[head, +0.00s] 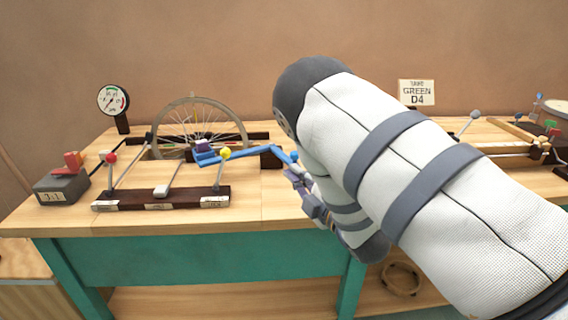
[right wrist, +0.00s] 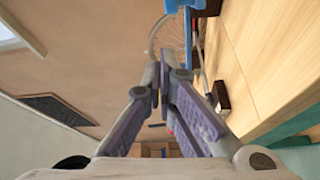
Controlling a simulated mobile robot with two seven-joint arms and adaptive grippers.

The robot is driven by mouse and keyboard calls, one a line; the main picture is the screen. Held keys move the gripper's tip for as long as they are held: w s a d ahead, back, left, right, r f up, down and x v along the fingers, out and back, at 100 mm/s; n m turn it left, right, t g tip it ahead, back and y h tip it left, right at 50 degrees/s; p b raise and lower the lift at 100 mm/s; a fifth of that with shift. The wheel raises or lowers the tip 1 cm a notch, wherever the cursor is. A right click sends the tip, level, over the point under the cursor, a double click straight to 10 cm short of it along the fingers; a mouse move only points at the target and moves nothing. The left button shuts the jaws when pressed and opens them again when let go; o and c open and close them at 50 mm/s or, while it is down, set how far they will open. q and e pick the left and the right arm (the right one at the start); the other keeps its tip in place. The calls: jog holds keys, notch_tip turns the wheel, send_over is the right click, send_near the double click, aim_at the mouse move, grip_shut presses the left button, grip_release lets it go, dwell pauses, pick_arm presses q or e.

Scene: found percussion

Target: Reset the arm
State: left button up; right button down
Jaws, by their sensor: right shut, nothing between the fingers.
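A blue jointed bar (head: 245,154) lies across the right end of a dark wooden frame on the bench; it may be the arm of the task. Its left end carries a small purple block (head: 203,146) and its right end has a blue ball (head: 294,157). A part of the blue bar shows at the top of the right wrist view (right wrist: 182,5). My right gripper (head: 312,205) is in front of the bench, just below the blue ball, shut and empty. Its purple-padded fingers come together in the wrist view (right wrist: 166,76). My left gripper is out of view.
A spoked wheel (head: 197,105), a dial gauge (head: 113,100) and a grey box (head: 62,189) with a red lever stand on the bench (head: 280,206). A sign (head: 416,93) reads "GREEN D4". My large right arm hides the bench's middle.

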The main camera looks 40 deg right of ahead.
jog(key=shift+s, duration=0.75)
